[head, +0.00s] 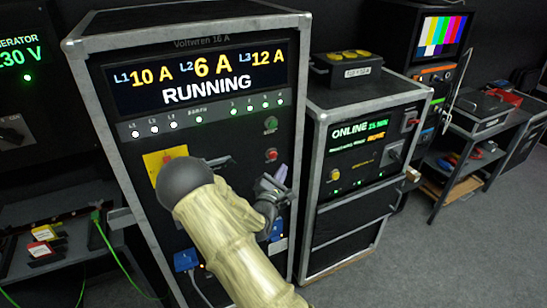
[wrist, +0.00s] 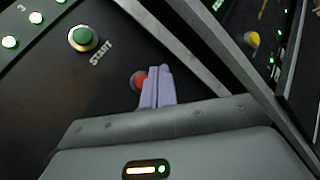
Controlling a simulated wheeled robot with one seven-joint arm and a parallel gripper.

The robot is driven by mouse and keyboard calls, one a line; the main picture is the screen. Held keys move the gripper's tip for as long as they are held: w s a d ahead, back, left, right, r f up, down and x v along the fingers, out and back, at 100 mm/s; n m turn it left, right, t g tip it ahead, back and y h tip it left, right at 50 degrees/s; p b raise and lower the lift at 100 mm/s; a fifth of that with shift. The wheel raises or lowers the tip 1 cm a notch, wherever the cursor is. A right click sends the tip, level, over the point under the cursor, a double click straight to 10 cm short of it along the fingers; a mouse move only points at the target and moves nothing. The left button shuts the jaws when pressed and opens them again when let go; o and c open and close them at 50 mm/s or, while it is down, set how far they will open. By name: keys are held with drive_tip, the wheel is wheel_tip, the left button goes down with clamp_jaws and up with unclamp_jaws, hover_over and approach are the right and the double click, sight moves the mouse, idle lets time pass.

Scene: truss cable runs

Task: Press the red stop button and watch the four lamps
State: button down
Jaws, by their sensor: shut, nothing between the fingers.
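The red stop button (head: 271,155) is on the front panel of the tall rack, below the green START button (head: 270,123). In the wrist view the red button (wrist: 138,79) is partly covered by my fingers. My gripper (head: 281,174) is shut and empty, its fingertips just below the button in the head view. In the wrist view my gripper (wrist: 157,70) overlaps the button's right side; I cannot tell whether they touch. The row of four numbered lamps (head: 257,106) glows green. Two of these lamps (wrist: 36,17) show lit in the wrist view.
The rack display (head: 198,77) reads RUNNING with L1 10 A, L2 6 A and L3 12 A. White lamps (head: 154,129) are lit on the left. My arm hides part of a yellow plate (head: 163,160). A second rack (head: 366,146) stands close on the right. Grey floor is open at front right.

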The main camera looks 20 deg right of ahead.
sight(273, 155)
drive_tip(key=shift+w, duration=2.15)
drive_tip(key=shift+w, duration=0.1)
drive_tip(key=shift+w+a, duration=0.1)
drive_tip(key=shift+w, duration=0.25)
drive_tip(key=shift+s, duration=0.1)
idle(0.4)
